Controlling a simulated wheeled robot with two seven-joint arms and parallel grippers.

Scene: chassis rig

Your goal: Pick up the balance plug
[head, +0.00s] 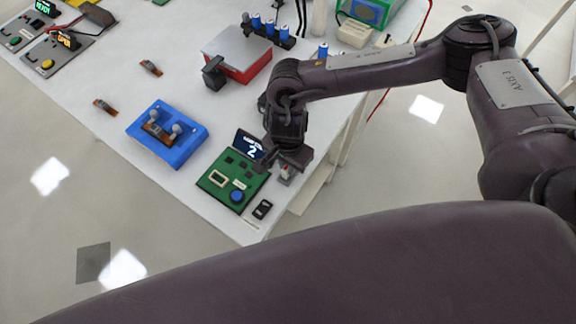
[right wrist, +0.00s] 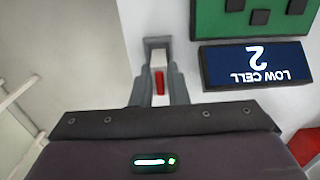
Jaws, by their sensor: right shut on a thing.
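My right gripper (head: 289,165) is low over the table's right edge, beside the green circuit board. In the right wrist view its fingers (right wrist: 159,88) are shut on a small piece that I take to be the balance plug (right wrist: 159,82), of which a red strip shows between them. A pale grey-white block (right wrist: 157,44) lies at the fingertips; I cannot tell whether it belongs to the plug or to a holder under it. In the head view the wrist and fingers hide most of the piece. My left gripper is out of view.
The green board (head: 218,188) has a blue button. A dark display (head: 249,144) reading "LOW CELL 2" stands next to it, also in the right wrist view (right wrist: 225,68). A blue fixture (head: 185,154), a red-sided scale (head: 238,50) and blue cells (head: 268,25) stand further off.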

